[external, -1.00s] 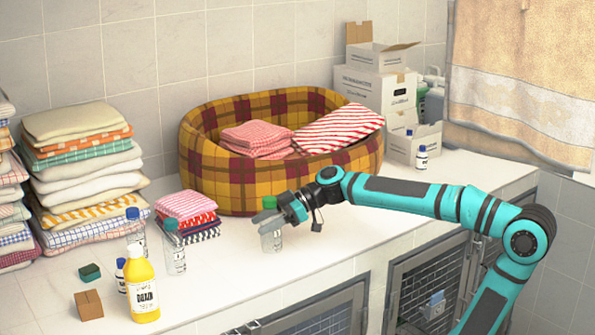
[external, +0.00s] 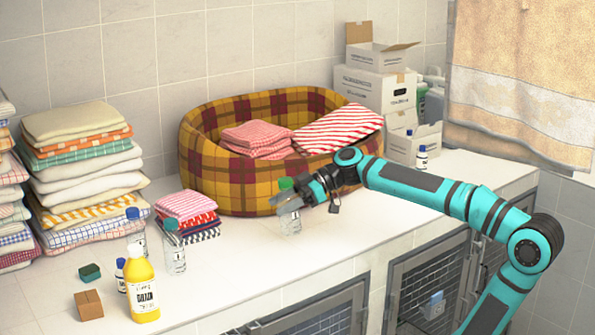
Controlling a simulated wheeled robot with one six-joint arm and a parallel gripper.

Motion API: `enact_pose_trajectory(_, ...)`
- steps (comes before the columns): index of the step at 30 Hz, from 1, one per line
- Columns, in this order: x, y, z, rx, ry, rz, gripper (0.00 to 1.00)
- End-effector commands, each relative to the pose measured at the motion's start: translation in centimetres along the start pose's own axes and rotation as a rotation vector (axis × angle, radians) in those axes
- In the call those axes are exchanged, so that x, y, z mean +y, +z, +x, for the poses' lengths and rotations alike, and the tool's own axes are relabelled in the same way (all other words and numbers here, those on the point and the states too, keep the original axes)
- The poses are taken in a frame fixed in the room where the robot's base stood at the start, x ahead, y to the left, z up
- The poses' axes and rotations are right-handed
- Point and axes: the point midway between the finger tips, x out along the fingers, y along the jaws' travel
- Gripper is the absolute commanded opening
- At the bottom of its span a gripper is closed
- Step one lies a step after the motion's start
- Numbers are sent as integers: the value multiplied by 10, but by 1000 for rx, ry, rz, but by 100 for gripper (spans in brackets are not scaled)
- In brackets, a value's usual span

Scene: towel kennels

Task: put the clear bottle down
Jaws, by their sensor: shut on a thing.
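The clear bottle (external: 291,222) with a green cap is upright in my gripper (external: 288,201), in front of the plaid pet bed. My gripper reaches in from the right and is shut on the bottle's upper part, hiding some of it. The bottle's base is close to the white counter (external: 330,240); I cannot tell whether it touches.
The plaid bed (external: 235,186) holds folded towels. White boxes (external: 375,93) stand behind. Counter right of the held bottle is clear.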

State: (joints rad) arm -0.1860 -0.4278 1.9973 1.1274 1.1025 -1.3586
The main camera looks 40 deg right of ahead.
Motion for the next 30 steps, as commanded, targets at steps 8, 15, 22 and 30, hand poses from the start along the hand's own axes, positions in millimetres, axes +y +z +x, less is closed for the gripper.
enact_pose_trajectory(8, 1, -103, -42, 3, 1, -3, 6)
enact_pose_trajectory(15, 0, -159, -65, 3, 0, -2, 6)
enact_pose_trajectory(22, 9, -189, -81, 2, 17, 8, 6)
enact_pose_trajectory(30, 56, -183, -97, 3, 120, 52, 6)
